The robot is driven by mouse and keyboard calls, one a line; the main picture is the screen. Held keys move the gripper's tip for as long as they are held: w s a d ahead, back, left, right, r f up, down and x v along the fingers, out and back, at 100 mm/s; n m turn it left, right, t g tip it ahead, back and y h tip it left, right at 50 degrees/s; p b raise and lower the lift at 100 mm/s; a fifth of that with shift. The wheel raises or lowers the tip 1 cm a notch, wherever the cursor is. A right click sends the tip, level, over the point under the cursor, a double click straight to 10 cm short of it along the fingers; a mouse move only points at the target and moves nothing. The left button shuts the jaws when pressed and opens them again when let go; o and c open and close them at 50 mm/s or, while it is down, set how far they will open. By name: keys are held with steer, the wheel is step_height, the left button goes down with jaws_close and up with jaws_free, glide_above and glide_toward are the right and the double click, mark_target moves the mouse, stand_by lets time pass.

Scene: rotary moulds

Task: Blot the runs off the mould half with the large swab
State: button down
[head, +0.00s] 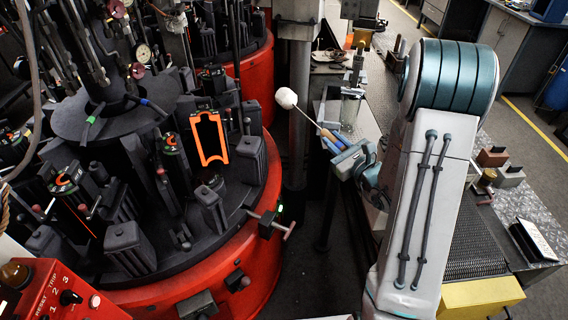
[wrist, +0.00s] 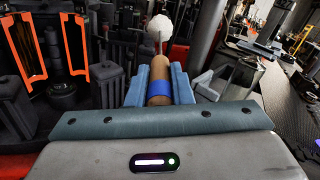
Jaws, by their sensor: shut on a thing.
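My gripper (head: 343,148) is shut on the handle of the large swab and holds it out over the gap between the red machine and the bench. The large swab (head: 286,98) has a round white head on a thin shaft, pointing up and left toward the machine. In the wrist view the swab's wooden handle with a blue band (wrist: 160,88) sits between the blue fingers. The mould half (head: 209,138), dark with a bright orange frame, stands upright on the turntable, left of the swab head and apart from it. Orange frames also show at left in the wrist view (wrist: 24,47). I cannot make out any runs.
The red round machine (head: 255,248) fills the left, crowded with dark moulds, rods and clamps. A clamp with a green light (head: 268,222) juts from its rim. A metal can (head: 350,106) stands on the bench beyond my gripper. A grey post (head: 299,110) rises behind the swab.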

steer(key=s+a+r+g+y, duration=0.8)
steer(key=s+a+g+y, duration=0.2)
steer(key=a+g, duration=0.3)
steer(key=shift+s+a+r, duration=0.2)
steer(key=shift+s+a, duration=0.1)
steer(key=shift+s, duration=0.25)
